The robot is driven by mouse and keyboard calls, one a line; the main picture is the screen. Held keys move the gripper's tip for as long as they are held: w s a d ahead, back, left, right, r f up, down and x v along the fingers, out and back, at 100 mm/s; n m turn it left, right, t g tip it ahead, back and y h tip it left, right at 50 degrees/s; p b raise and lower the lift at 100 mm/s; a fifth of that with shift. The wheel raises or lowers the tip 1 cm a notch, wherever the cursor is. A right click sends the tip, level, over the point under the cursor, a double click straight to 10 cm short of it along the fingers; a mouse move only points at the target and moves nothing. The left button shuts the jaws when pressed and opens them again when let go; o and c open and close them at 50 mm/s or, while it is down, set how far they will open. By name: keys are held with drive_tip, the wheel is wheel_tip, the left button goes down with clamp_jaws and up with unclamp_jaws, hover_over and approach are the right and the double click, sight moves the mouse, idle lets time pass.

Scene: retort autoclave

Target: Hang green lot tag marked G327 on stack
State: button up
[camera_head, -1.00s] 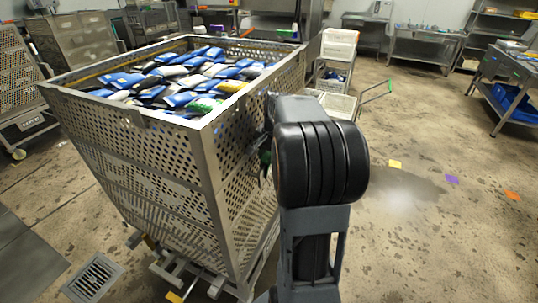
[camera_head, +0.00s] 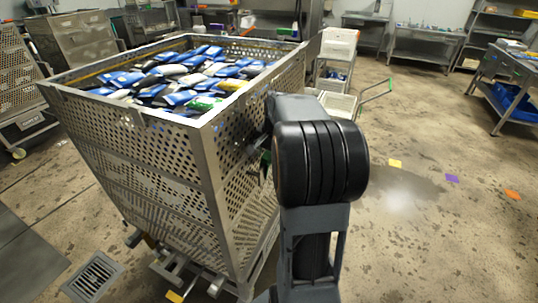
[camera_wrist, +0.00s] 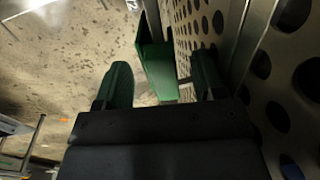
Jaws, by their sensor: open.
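The stack is a tall perforated metal basket (camera_head: 165,165) on a low wheeled frame, full of blue, white, green and yellow pouches (camera_head: 185,78). My gripper (camera_wrist: 160,78) is open beside the basket's right-hand side. A green tag (camera_wrist: 153,58) is between its two spread fingers in the wrist view, close to the perforated wall (camera_wrist: 225,25). I cannot tell whether the tag hangs on the wall, and its marking is not readable. In the head view a small green part of the tag (camera_head: 265,159) shows by the wall; my arm hides much of the gripper.
A trolley with white crates (camera_head: 338,102) and a green handle stands behind my arm. A floor drain (camera_head: 92,276) lies at front left. Steel tables and shelves line the back. The floor at right is open, with coloured floor markers (camera_head: 452,178).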

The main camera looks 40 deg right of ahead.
drive_tip(key=shift+r, duration=0.15)
drive_tip(key=shift+r+p, duration=3.1)
drive_tip(key=shift+r, duration=0.55)
drive_tip(key=s+d, duration=0.4)
drive_tip(key=s, duration=0.4)
drive_tip(key=shift+s+d+r+b, duration=0.15)
drive_tip(key=shift+s+d+b, duration=0.15)
drive_tip(key=shift+s+b, duration=0.1)
drive_tip(key=shift+w, duration=0.1)
drive_tip(key=s+a+n+t, duration=0.1)
drive_tip(key=a+n, duration=0.5)
drive_tip(key=a, duration=0.6)
drive_tip(key=s+a+n+t, duration=0.2)
drive_tip(key=a+n, duration=0.4)
drive_tip(key=a, duration=0.7)
drive_tip(key=shift+s+a+f+h, duration=0.15)
drive_tip(key=shift+s+f+h, duration=0.2)
drive_tip(key=shift+s+h, duration=0.05)
